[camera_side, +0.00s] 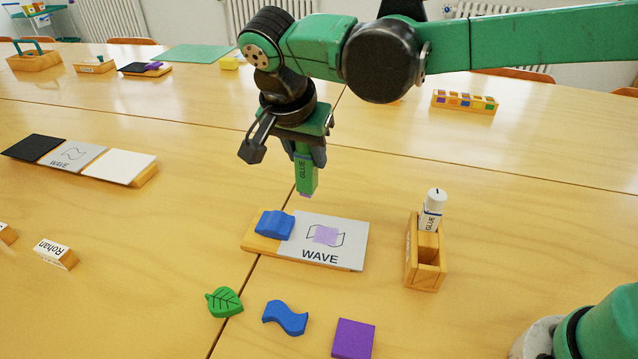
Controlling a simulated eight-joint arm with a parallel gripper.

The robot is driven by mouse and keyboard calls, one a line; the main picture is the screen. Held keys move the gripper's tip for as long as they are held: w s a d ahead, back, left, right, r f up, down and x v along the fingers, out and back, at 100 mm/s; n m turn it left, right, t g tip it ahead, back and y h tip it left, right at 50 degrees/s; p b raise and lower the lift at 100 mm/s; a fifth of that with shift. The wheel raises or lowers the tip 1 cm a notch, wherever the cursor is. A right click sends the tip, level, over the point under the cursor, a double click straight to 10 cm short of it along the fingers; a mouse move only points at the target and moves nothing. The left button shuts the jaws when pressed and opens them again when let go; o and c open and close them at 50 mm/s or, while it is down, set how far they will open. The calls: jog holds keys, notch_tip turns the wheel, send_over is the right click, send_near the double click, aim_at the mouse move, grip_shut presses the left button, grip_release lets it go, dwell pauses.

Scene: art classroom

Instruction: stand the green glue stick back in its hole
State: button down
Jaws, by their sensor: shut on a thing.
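My gripper (307,150) is shut on the green glue stick (306,175). It holds the stick upright, with its purple tip pointing down, in the air above the far edge of the WAVE board. The wooden glue holder (426,276) stands on the table to the right of the board. A white glue stick (432,205) stands in the holder's back part. The front part of the holder is an empty opening. The upper end of the green stick is hidden between my gripper's fingers.
The WAVE board (350,236) has a purple glue patch and a blue block (274,224) on it. A green leaf (224,301), a blue wave piece (285,317) and a purple square (353,338) lie in front. Table between board and holder is clear.

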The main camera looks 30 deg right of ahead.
dwell(0.4)
jog(key=s+d+r, duration=0.3)
jog(key=s+d, duration=0.2)
jog(key=s, duration=0.2)
jog(key=n, duration=0.2)
send_over(429, 246)
jog(key=s+a, duration=0.1)
notch_tip(429, 246, down, 3)
jog(key=shift+t+y, duration=0.3)
jog(key=shift+s+f, duration=0.1)
jog(key=shift+f, duration=2.5)
jog(key=shift+f, duration=1.4)
dwell(0.4)
jog(key=shift+c, duration=2.2)
grip_release()
jog(key=shift+o, duration=1.1)
